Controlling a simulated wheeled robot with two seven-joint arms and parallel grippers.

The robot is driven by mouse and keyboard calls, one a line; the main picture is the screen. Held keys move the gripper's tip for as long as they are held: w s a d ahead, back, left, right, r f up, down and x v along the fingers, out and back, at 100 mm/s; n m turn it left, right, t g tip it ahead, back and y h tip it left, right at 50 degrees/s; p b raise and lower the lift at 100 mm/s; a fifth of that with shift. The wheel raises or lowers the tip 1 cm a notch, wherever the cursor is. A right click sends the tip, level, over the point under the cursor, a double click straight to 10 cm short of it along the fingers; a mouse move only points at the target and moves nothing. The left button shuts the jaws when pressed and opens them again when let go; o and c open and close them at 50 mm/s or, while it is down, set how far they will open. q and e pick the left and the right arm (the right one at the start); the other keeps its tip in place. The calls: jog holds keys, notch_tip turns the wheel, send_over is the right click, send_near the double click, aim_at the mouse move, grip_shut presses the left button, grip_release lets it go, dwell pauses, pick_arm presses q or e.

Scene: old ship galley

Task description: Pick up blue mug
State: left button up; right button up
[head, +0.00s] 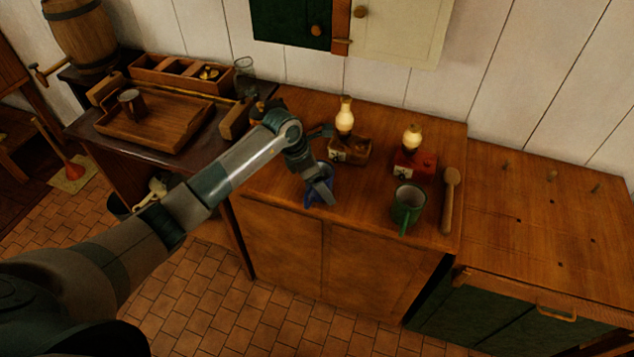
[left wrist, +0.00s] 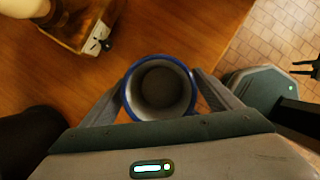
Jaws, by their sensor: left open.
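The blue mug (head: 313,199) stands upright on the wooden counter near its front edge, partly hidden behind my left gripper in the head view. In the left wrist view the mug (left wrist: 159,62) shows its blue rim and dark, empty-looking inside. My left gripper (head: 322,188) is open above and around the mug. In the left wrist view my left gripper's fingers (left wrist: 155,92) lie on either side of the mug, close to its walls. I cannot tell whether they touch it. The mug's handle is not clearly visible.
A green mug (head: 408,204), a wooden spoon (head: 449,200), a red-based lamp (head: 414,161) and a brown-based lamp (head: 350,150) stand or lie on the same counter (head: 372,222). A wooden tray (head: 165,130) with a mug sits on the left table. The right counter top is mostly clear.

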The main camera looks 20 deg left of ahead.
pick_arm(q)
jog(key=shift+f, duration=0.15)
dwell(0.3)
jog(key=c, duration=1.3)
jog(key=shift+w, duration=0.1)
jog(key=shift+r+b, duration=0.65)
jog(key=shift+r, duration=0.1)
notch_tip(320, 180, up, 2)
jog(key=shift+r+b, duration=0.15)
jog(key=shift+b, duration=0.65)
jog(key=shift+s+d+r+b, duration=0.7)
jog(key=shift+s+d+r, duration=0.45)
jog(key=shift+d, duration=0.5)
jog(key=shift+s+d+r+b, duration=0.75)
jog(key=shift+s+d+r, duration=0.3)
jog(key=shift+d+r, duration=0.4)
jog(key=shift+s+d+r+b, duration=0.7)
jog(key=shift+s+d+r, duration=0.4)
jog(key=shift+d, duration=0.7)
